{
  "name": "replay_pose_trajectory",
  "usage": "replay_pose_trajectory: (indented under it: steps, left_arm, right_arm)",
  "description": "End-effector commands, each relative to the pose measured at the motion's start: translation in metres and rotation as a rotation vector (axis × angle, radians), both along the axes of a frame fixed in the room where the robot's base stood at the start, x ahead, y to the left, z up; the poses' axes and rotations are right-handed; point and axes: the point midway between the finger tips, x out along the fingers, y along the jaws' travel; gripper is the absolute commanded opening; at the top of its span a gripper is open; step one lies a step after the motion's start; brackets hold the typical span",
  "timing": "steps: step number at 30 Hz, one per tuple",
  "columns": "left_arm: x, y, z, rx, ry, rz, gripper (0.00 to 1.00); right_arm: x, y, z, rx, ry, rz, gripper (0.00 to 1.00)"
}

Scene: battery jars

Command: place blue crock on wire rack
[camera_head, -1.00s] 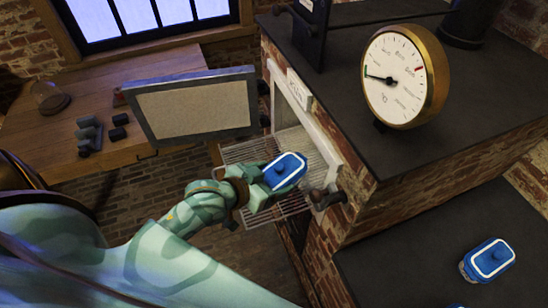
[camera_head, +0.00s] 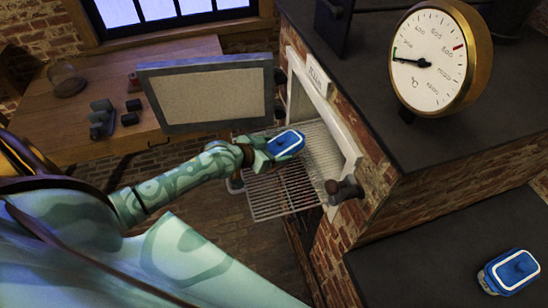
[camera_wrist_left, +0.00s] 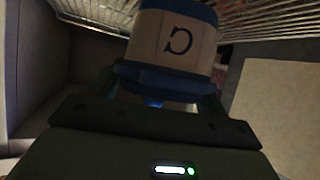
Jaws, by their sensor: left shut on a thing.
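The blue crock (camera_head: 286,143), with a white-rimmed blue lid, is held by my left gripper (camera_head: 268,152) over the wire rack (camera_head: 280,192). The rack sticks out of the open kiln mouth. In the left wrist view the crock (camera_wrist_left: 172,42) shows a pale body with a dark letter and a blue band, with the gripper (camera_wrist_left: 155,95) around its near end. Rack wires (camera_wrist_left: 85,10) show beyond the crock. I cannot tell whether the crock touches the rack. A second blue crock (camera_head: 511,270) stands on the dark counter at the lower right. My right gripper is not in view.
The open kiln door (camera_head: 205,97) stands left of the rack. The brick kiln (camera_head: 400,200) with a door latch (camera_head: 344,189) borders the rack on the right. A round dial gauge (camera_head: 435,60) sits on top. The front part of the rack is bare.

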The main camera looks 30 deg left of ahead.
Motion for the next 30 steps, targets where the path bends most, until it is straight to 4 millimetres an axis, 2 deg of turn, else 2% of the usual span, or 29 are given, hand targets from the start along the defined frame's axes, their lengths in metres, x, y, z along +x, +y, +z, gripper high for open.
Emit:
replay_pose_trajectory:
  steps: [3,5,15,16,18,27,30]
  left_arm:
    - [0.0,-0.001,-0.02,-0.001,-0.001,0.0,0.27]
    - [0.0,0.0,-0.027,0.0,-0.002,0.001,0.27]
    - [0.0,-0.001,-0.029,0.0,-0.003,0.0,0.27]
    - [-0.001,-0.001,-0.032,0.002,0.003,0.0,0.79]
    - [-0.001,-0.001,-0.031,0.002,0.003,0.0,0.98]
    - [-0.001,-0.001,-0.029,0.001,0.002,0.0,0.98]
    - [-0.009,0.002,-0.025,0.003,0.002,-0.001,0.98]
  right_arm:
    - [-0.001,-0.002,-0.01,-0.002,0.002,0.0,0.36]
    - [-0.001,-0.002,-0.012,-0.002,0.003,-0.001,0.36]
    - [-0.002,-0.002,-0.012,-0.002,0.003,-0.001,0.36]
    - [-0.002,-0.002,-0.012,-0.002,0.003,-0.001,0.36]
    - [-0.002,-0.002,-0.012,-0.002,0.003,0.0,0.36]
    - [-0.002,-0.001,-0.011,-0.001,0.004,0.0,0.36]
    - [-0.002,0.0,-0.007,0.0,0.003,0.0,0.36]
